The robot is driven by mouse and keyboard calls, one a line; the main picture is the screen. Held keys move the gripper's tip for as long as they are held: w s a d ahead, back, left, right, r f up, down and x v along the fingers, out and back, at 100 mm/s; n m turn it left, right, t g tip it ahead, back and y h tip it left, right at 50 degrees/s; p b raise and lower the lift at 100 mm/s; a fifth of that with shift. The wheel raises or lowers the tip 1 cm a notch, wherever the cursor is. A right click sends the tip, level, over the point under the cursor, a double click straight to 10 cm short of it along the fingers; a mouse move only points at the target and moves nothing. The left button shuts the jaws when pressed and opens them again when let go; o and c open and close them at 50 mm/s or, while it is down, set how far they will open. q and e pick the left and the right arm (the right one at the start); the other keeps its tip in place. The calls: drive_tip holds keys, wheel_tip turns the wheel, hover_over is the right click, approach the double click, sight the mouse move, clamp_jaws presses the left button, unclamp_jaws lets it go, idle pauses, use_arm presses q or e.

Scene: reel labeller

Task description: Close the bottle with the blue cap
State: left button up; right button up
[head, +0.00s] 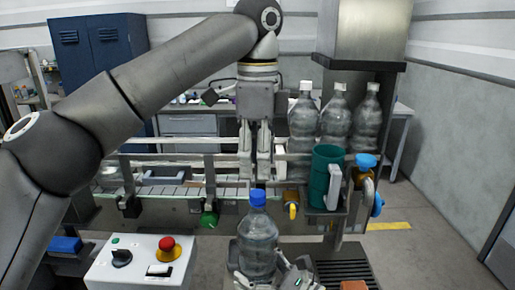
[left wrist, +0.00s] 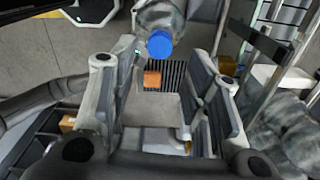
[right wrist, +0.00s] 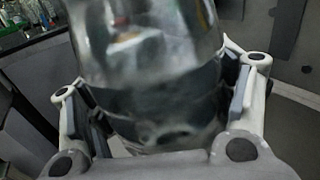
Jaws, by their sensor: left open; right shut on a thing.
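A clear bottle (head: 258,248) stands upright in front of the conveyor, with a blue cap (head: 258,197) on its neck. Whether the cap is tight cannot be told. My right gripper (head: 268,278) is shut on the bottle's lower body; in the right wrist view the bottle (right wrist: 150,65) fills the space between the fingers. My left gripper (head: 257,165) points down, open and empty, just above the cap in the head view. In the left wrist view the blue cap (left wrist: 159,43) shows beyond the open fingers, apart from them.
The conveyor (head: 170,190) runs behind the bottle. Several capped bottles (head: 303,120) stand at the back right, beside a green cylinder (head: 322,175) and a blue-handled valve (head: 366,161). A control box (head: 135,268) with a red button is at front left. A black grille (head: 345,268) lies right.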

sight(258, 193)
use_arm(q)
drive_tip(key=n, duration=0.6)
drive_tip(key=shift+r+n, duration=0.2)
drive_tip(key=shift+n, duration=0.1)
drive_tip(key=n, duration=0.6)
drive_tip(key=shift+r, duration=0.25)
drive_tip(key=n, duration=0.6)
drive_tip(key=shift+r+n, duration=0.2)
drive_tip(key=shift+n, duration=0.1)
drive_tip(key=n, duration=0.5)
drive_tip(key=shift+r, duration=0.15)
drive_tip(key=shift+f, duration=4)
